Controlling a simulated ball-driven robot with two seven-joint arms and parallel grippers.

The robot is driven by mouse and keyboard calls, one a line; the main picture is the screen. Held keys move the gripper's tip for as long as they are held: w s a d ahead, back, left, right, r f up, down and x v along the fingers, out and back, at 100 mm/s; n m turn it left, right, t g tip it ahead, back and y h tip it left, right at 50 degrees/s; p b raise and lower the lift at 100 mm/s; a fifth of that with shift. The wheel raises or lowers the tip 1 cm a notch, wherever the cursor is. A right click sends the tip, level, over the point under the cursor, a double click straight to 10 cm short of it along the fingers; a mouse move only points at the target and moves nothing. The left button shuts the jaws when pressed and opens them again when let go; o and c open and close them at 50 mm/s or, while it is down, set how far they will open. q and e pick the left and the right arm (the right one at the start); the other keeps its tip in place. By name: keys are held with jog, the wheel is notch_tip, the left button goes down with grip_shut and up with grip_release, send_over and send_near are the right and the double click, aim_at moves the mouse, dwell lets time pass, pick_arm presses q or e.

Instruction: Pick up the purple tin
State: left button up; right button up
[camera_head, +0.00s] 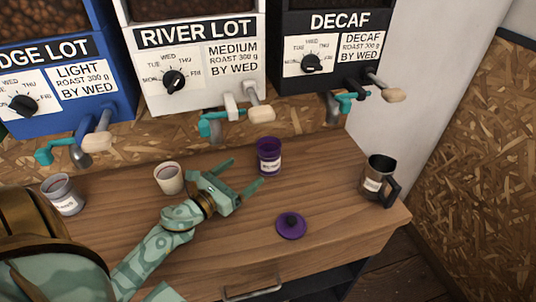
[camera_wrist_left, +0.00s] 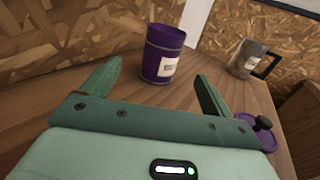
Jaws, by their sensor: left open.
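The purple tin (camera_head: 268,160) stands upright and without its lid on the wooden counter, with a white label on its side. It also shows in the left wrist view (camera_wrist_left: 161,45), beyond and between the two fingers. My left gripper (camera_head: 248,174) is open and empty, its fingers pointing toward the tin with a small gap left. A purple lid with a dark knob (camera_head: 291,226) lies flat on the counter in front of the tin. My right gripper is not in view.
A cream tin (camera_head: 169,178) stands left of my left gripper, and a grey tin (camera_head: 63,194) farther left. A dark metal jug (camera_head: 377,178) stands near the right edge of the counter (camera_head: 335,215). Dispensers with teal valves (camera_head: 212,124) hang above the back.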

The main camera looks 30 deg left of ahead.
pick_arm(q)
send_near(276, 147)
jog(key=shift+w+a+f, duration=0.1)
jog(key=shift+w, duration=0.45)
jog(key=shift+w+a+f, duration=0.1)
jog(key=shift+w, duration=0.4)
jog(key=w, duration=0.2)
jog(key=w+d, duration=0.1)
jog(key=w, duration=0.2)
jog(key=shift+w+d+p, duration=0.15)
jog(key=shift+p, duration=0.15)
jog(key=shift+c, duration=0.4)
jog(key=c, duration=1)
jog(key=shift+r, duration=0.1)
